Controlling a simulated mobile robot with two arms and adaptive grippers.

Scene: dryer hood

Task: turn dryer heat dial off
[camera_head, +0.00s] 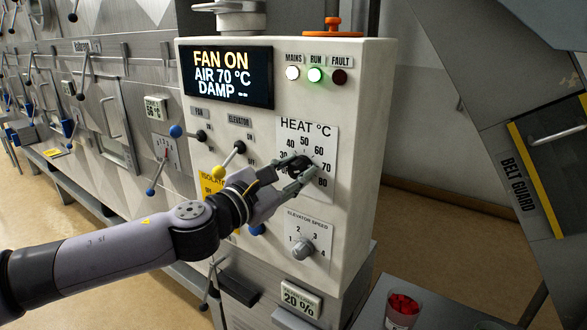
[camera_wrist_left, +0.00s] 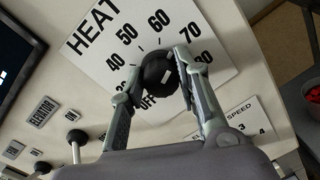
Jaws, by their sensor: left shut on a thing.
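The heat dial (camera_head: 296,164) is a black knob on a white plate marked HEAT °C, on the right side of the control panel. It also shows in the left wrist view (camera_wrist_left: 160,72), with the scale numbers around it and part of the word OFF below it. My left gripper (camera_head: 292,174) is at the dial, its two fingers on either side of the knob and shut on it. The knob's pointer is partly hidden by the fingers. The display (camera_head: 228,76) reads FAN ON, AIR 70 °C, DAMP. My right gripper is not in view.
Below the dial is the elevator speed knob (camera_head: 302,248). A red-filled cup (camera_head: 402,310) stands lower right, near the belt guard (camera_head: 540,170).

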